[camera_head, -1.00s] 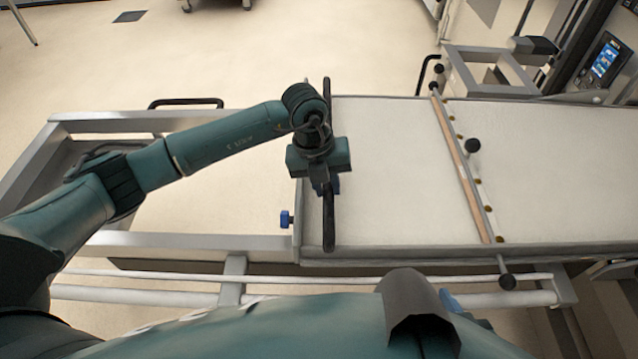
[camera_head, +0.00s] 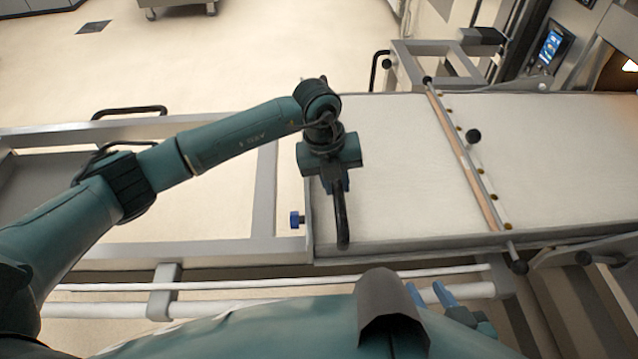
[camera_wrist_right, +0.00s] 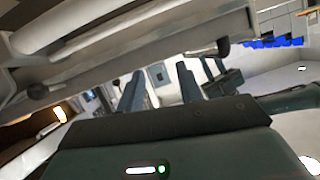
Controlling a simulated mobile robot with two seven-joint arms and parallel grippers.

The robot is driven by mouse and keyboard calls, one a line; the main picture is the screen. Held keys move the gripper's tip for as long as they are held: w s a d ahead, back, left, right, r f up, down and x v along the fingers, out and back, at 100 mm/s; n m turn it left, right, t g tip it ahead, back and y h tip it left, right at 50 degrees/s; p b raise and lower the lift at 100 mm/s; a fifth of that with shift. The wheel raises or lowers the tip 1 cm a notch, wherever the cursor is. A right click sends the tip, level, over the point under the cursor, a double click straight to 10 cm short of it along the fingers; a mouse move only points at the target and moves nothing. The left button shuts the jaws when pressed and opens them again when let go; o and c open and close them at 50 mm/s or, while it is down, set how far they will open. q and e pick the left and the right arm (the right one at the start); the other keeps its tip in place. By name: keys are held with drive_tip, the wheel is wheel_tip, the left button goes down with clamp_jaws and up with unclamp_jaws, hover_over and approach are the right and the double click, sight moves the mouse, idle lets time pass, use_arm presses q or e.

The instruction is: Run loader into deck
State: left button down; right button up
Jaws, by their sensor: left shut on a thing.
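The loader (camera_head: 385,165) is a long, flat, pale-topped bed with a thin metal rim. It lies on a metal frame and stretches right toward the oven. My left gripper (camera_head: 335,185) is shut on the black handle bar (camera_head: 342,225) at the loader's left end. The deck opening (camera_head: 622,72) shows a warm glow at the right edge; the loader's far end runs out of view there. My right gripper (camera_head: 430,294) is low in the head view, near the front rail and apart from the loader. Its two fingers stand apart and empty in the right wrist view (camera_wrist_right: 158,85).
A crossbar (camera_head: 465,160) with a wooden strip and black knobs spans the loader. A blue knob (camera_head: 297,220) sits by its left end. The metal frame rail (camera_head: 200,252) and white front rail (camera_head: 240,282) run along my side. An oven control screen (camera_head: 550,47) is at upper right.

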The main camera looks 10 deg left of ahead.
use_arm(q)
drive_tip(key=d, duration=0.2)
drive_tip(key=w+d+b, duration=0.1)
drive_tip(key=d, duration=0.1)
drive_tip(key=w+d, duration=0.1)
drive_tip(key=d, duration=0.1)
drive_tip(key=shift+d+r+b, duration=0.15)
drive_tip(key=shift+d+b, duration=0.05)
drive_tip(key=shift+b, duration=0.2)
drive_tip(key=shift+d, duration=0.2)
drive_tip(key=shift+d+r, duration=0.1)
use_arm(e)
drive_tip(key=shift+s+d+r+t, duration=0.35)
drive_tip(key=shift+r+t, duration=0.15)
use_arm(q)
drive_tip(key=c, duration=1.3)
unclamp_jaws()
drive_tip(key=shift+d, duration=0.15)
drive_tip(key=shift+o, duration=0.2)
drive_tip(key=shift+s, duration=0.1)
use_arm(e)
drive_tip(key=shift+d+f, duration=0.1)
drive_tip(key=shift+f, duration=0.15)
